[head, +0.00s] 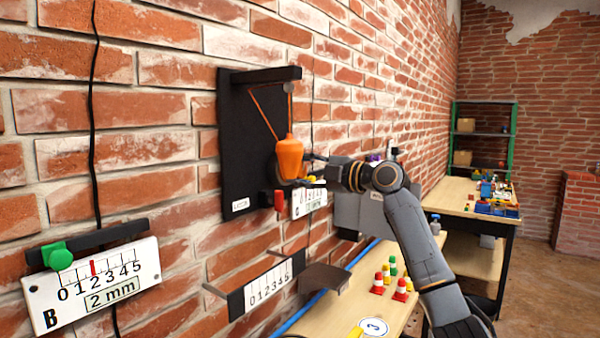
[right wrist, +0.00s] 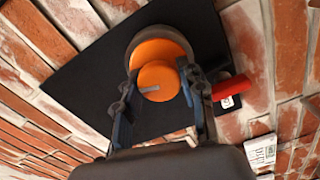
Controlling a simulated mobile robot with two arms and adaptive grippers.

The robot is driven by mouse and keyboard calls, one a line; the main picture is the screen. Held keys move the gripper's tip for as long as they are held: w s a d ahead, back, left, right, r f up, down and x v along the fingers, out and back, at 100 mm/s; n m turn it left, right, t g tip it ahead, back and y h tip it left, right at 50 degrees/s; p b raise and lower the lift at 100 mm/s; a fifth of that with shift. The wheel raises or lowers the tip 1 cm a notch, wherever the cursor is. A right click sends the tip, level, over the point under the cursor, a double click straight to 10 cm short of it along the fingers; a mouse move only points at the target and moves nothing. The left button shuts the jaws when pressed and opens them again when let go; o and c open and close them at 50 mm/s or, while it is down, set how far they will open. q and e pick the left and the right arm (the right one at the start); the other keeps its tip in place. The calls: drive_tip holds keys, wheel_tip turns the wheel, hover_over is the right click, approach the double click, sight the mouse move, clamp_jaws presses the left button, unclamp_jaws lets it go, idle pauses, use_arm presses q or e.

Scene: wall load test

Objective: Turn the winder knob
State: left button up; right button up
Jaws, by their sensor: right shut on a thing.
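The winder knob (right wrist: 158,78) is orange and round with a grey mark on its face, and stands in front of a larger orange disc with a dark rim. My right gripper (right wrist: 157,88) has a finger on each side of the knob and is shut on it. In the head view my right gripper (head: 318,164) reaches the black wall board (head: 235,130) from the right. An orange bottle-shaped weight (head: 290,157) hangs there on orange cords and hides most of the winder. My left gripper is not in view.
A red handle (head: 279,200) sits below the weight and beside a white scale (head: 308,202). A lower scale (head: 267,285) and a panel marked B with a green knob (head: 56,256) are on the brick wall. Red-and-white cones (head: 400,290) stand on the bench below.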

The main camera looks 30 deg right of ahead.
drive_tip(key=shift+f+n, duration=0.1)
drive_tip(key=shift+n, duration=1.2)
drive_tip(key=o, duration=1.2)
drive_tip(key=shift+s+d, duration=0.1)
drive_tip(key=shift+s, duration=0.05)
drive_tip(key=v, duration=1.1)
drive_tip(key=shift+s+d, duration=0.1)
drive_tip(key=shift+s, duration=0.15)
